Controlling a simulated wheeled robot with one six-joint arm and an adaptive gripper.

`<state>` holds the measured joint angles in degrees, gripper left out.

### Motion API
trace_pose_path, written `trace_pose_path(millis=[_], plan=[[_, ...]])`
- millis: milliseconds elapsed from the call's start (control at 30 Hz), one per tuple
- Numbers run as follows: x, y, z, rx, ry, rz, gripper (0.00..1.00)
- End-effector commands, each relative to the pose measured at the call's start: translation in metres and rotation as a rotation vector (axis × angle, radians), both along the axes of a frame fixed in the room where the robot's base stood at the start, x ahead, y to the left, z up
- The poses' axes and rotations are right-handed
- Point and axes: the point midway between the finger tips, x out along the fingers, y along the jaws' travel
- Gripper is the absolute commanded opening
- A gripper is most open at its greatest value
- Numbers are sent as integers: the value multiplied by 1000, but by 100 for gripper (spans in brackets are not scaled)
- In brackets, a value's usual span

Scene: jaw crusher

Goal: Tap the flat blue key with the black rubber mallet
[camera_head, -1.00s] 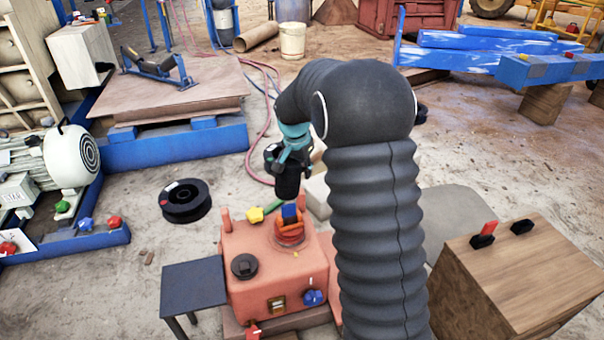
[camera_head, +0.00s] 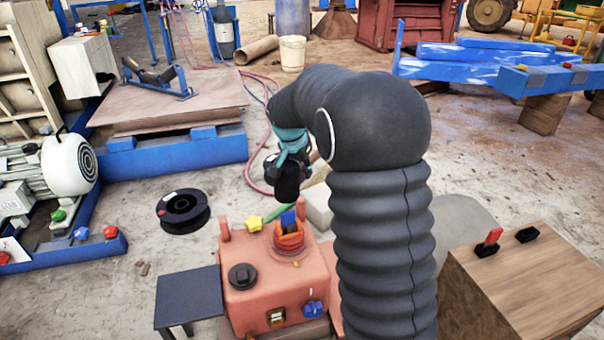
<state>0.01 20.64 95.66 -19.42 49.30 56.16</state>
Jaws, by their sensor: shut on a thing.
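The flat blue key (camera_head: 288,220) stands upright in the ringed orange-red seat on top of an orange-red box (camera_head: 262,282). My gripper (camera_head: 276,164) is small and dark below the teal wrist, partly hidden by my arm. It is shut on the black rubber mallet (camera_head: 288,186), whose dark head hangs just above the key in the picture. I see a gap between the mallet and the key, but cannot tell the true distance in depth.
The box also bears a yellow knob (camera_head: 254,223), a black round knob (camera_head: 242,276) and a blue knob (camera_head: 313,308). A dark side table (camera_head: 188,297) stands at its left, a wooden cabinet (camera_head: 535,275) at right. A black spool (camera_head: 184,210) lies on the ground.

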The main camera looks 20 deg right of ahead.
Motion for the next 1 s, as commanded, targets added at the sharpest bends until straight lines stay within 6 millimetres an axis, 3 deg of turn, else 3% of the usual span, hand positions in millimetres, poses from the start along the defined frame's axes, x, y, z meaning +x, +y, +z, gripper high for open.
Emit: trace_pose_path(millis=[33, 467, 800, 1000], plan=[[0, 0, 8, 0, -2, -1, 0], [1, 0, 16, -4, -6, 2, 0], [1, 1, 91, -49, -50, 3, 0], [0, 0, 103, -62, -59, 1, 0]])
